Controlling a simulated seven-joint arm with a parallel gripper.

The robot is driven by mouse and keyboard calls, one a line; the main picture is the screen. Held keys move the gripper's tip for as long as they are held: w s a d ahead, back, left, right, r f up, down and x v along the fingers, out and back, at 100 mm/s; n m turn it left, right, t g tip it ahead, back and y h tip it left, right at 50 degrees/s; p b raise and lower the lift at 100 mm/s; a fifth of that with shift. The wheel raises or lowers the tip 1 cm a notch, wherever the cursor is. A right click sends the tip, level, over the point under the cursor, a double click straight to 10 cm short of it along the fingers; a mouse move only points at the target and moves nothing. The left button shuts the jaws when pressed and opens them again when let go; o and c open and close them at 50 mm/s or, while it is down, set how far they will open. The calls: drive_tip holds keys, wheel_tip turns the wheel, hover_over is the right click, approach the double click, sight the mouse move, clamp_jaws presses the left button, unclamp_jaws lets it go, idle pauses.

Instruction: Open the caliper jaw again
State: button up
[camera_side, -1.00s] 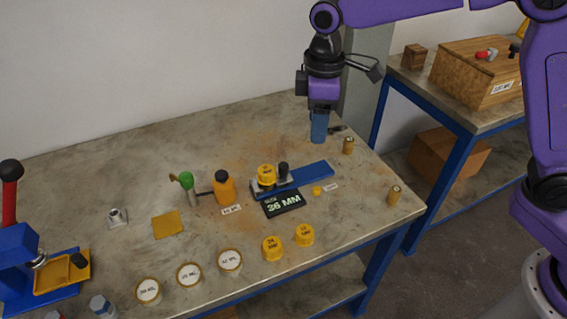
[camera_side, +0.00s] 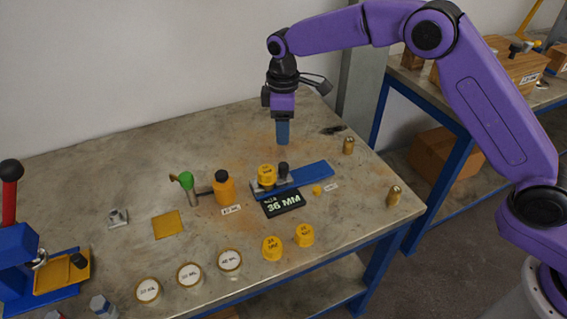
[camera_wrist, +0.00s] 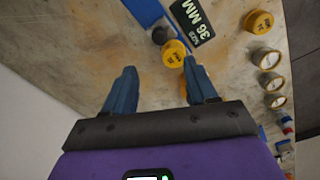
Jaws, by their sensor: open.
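The caliper is a blue bar (camera_side: 312,177) lying on the table, with a metal jaw part at its left end and a dark knob (camera_side: 283,168) on it. A yellow cap (camera_side: 267,174) sits at the jaw end. In front of it a black display (camera_side: 283,203) reads 36 MM; it also shows in the wrist view (camera_wrist: 193,20). My gripper (camera_side: 283,143) hangs above the table behind the caliper, pointing down and apart from it. In the wrist view its two blue fingers (camera_wrist: 160,88) are spread with nothing between them. The yellow cap (camera_wrist: 174,54) lies beyond the fingertips there.
Yellow caps (camera_side: 273,248) and white-topped round pieces (camera_side: 190,274) line the front. A blue press (camera_side: 30,262) is far left. Back-left table is clear.

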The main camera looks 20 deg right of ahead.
sight(284, 165)
drive_tip(key=f, duration=1.3)
drive_tip(key=shift+w+d, duration=0.15)
drive_tip(key=shift+w, duration=0.1)
